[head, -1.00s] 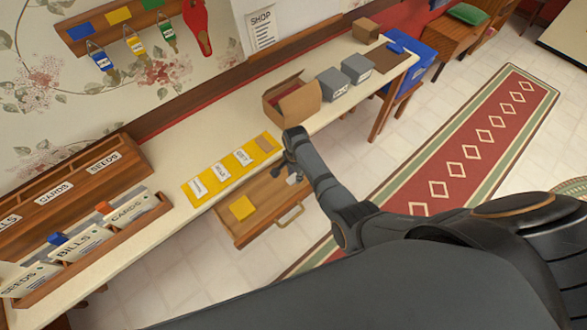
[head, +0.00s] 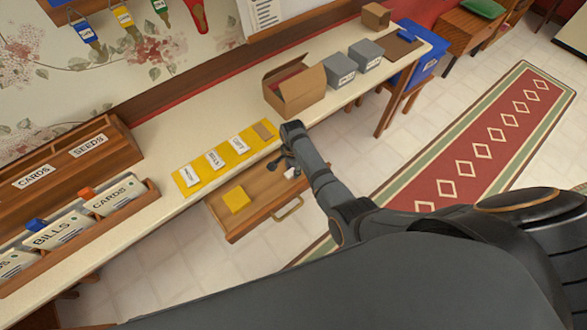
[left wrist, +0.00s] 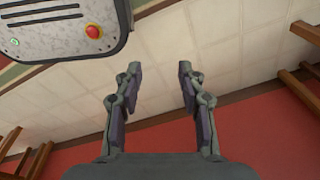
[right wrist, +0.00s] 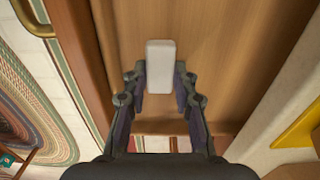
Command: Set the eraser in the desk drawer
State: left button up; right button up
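The white eraser (right wrist: 160,66) is between the fingertips of my right gripper (right wrist: 160,76), which touch its two sides. The wooden floor of the open desk drawer (right wrist: 225,50) lies beneath it. In the head view the eraser (head: 291,173) shows as a small white shape by my right gripper (head: 283,165), at the right part of the drawer (head: 255,190). I cannot tell its exact height above the drawer floor. A yellow block (head: 236,199) lies in the drawer's left part. My left gripper (left wrist: 160,75) is open and empty, away from the desk.
A yellow labelled strip (head: 226,160) lies on the desk edge above the drawer. An open cardboard box (head: 296,95) and grey boxes (head: 338,77) stand further along. A wooden card rack (head: 75,235) is at left. The drawer handle (head: 287,209) faces the tiled floor.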

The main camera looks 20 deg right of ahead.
jog(key=o, duration=0.4)
jog(key=shift+d, duration=0.1)
jog(key=shift+o, duration=0.2)
notch_tip(320, 180, up, 12)
jog(key=shift+r+p, duration=0.2)
jog(key=shift+p, duration=0.15)
